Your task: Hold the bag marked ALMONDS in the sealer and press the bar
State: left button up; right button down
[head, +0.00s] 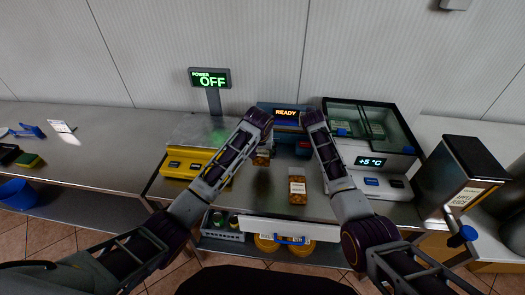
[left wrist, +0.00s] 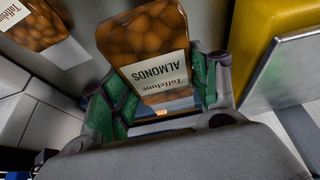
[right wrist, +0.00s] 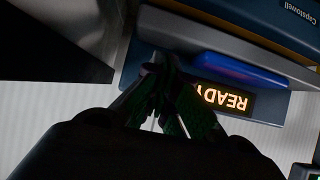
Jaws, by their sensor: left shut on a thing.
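The bag marked ALMONDS (left wrist: 150,40), clear with brown nuts and a white label, is between the green-padded fingers of my left gripper (left wrist: 160,85), which is shut on it. In the head view the bag (head: 262,159) shows just below my left wrist, in front of the sealer (head: 283,109). The sealer's orange display reads READY (right wrist: 224,98). Its blue bar (right wrist: 240,72) shows in the right wrist view. My right gripper (right wrist: 163,90) has its fingers together, empty, close to the bar and display; whether it touches is unclear. The bag's far end and the sealing slot are hidden.
A second nut bag (head: 298,190) lies on the steel counter to the right of the held one. A yellow scale (head: 186,165) with its display reading OFF (head: 211,79) stands left.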

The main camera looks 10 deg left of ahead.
pick_arm(q)
jog(key=shift+w+f, duration=0.35)
jog(key=shift+w, duration=0.5)
jog(key=shift+w+f, duration=0.35)
jog(key=shift+w, duration=0.5)
jog(key=shift+w+f, duration=0.35)
jog(key=shift+w, duration=0.5)
jog(key=shift+w+f, duration=0.1)
jog(key=shift+w, duration=2.7)
jog(key=shift+f, duration=0.15)
